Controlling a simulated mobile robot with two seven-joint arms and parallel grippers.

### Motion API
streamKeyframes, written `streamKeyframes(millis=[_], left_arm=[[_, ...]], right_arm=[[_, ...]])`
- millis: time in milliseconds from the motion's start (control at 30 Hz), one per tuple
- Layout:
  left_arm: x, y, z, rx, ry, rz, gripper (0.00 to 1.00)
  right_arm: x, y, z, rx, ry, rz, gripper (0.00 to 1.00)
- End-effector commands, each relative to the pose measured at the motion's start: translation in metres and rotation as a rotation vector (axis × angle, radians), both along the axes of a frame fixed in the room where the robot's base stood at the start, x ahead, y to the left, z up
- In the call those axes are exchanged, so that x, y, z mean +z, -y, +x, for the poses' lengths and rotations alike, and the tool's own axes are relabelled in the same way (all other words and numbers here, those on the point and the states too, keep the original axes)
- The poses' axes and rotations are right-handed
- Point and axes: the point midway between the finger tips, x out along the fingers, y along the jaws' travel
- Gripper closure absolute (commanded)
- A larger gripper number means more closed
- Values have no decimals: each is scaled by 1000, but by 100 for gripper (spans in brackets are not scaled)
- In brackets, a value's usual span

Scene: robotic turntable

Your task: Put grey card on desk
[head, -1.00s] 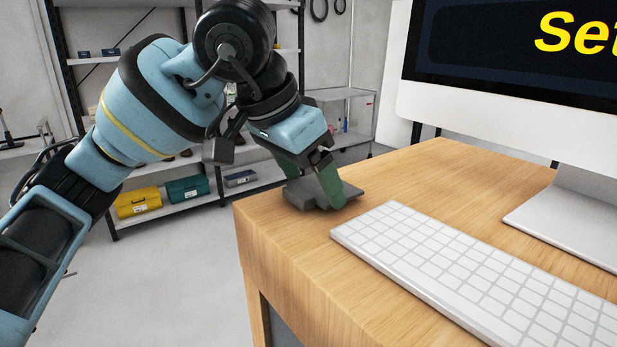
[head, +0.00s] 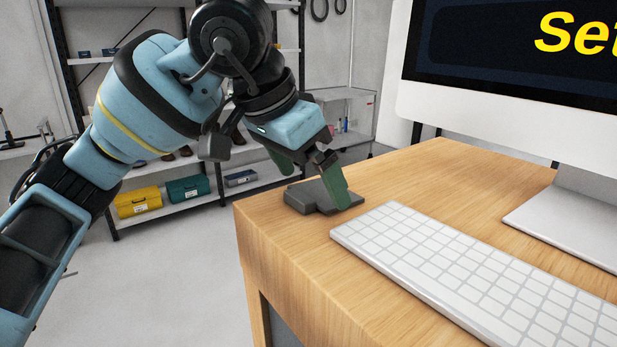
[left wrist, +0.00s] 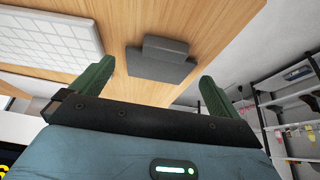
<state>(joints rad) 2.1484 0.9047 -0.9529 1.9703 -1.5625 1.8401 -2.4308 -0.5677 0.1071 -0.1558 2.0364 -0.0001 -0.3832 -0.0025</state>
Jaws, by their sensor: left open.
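The grey card (head: 314,197) lies flat on the wooden desk (head: 440,172) near its left corner, left of the keyboard's far end. It looks like a dark grey slab with a narrower raised or stepped part. My left gripper (head: 312,180) is open above and around the card, its green fingers spread, one partly covering the card in the head view. In the left wrist view the card (left wrist: 160,65) lies between and beyond the two fingertips of the left gripper (left wrist: 158,82), with gaps on both sides. My right gripper is out of view.
A white keyboard (head: 480,268) lies right of the card, close to the gripper. A monitor (head: 490,125) stands behind it on the desk. Shelves with a yellow box (head: 138,202) and a teal box (head: 188,189) stand beyond the desk. The desk's middle is clear.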

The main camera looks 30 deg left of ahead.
Motion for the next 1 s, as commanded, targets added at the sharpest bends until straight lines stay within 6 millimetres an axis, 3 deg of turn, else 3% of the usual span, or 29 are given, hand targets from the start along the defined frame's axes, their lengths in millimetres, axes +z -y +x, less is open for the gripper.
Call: streamKeyframes(millis=[500,700,1000], left_arm=[[87,-14,-40,0,4,0,0],[99,-16,-46,0,1,-2,0],[99,-16,-47,0,-1,-1,0]], right_arm=[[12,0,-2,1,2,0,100],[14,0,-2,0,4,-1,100],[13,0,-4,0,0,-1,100]])
